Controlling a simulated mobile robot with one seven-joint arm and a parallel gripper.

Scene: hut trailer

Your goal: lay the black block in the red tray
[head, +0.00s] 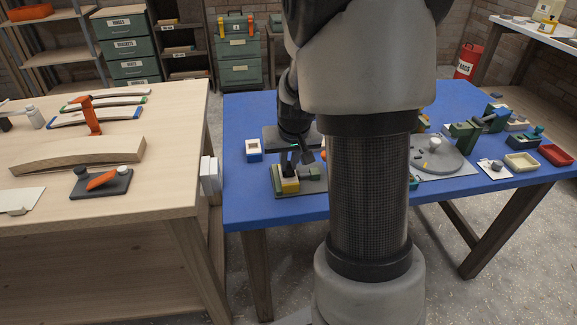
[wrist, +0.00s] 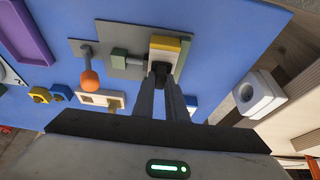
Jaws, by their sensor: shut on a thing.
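The red tray (head: 556,154) lies at the far right end of the blue table and looks empty. My gripper (head: 300,162) is low over the left part of that table, pointing down. It is shut on the black block (head: 289,171), which shows just above a yellow and green holder (head: 288,187) on a grey plate. In the wrist view the black block (wrist: 159,69) is between the fingertips (wrist: 166,80), in front of the yellow and white holder (wrist: 165,42). I cannot tell whether the block still touches the holder.
A cream tray (head: 521,164) stands left of the red tray. Between my gripper and the trays are a grey round turntable (head: 440,157) and green fixtures (head: 465,134). My arm hides the table's middle. A blue and white box (head: 254,150) stands left of my gripper.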

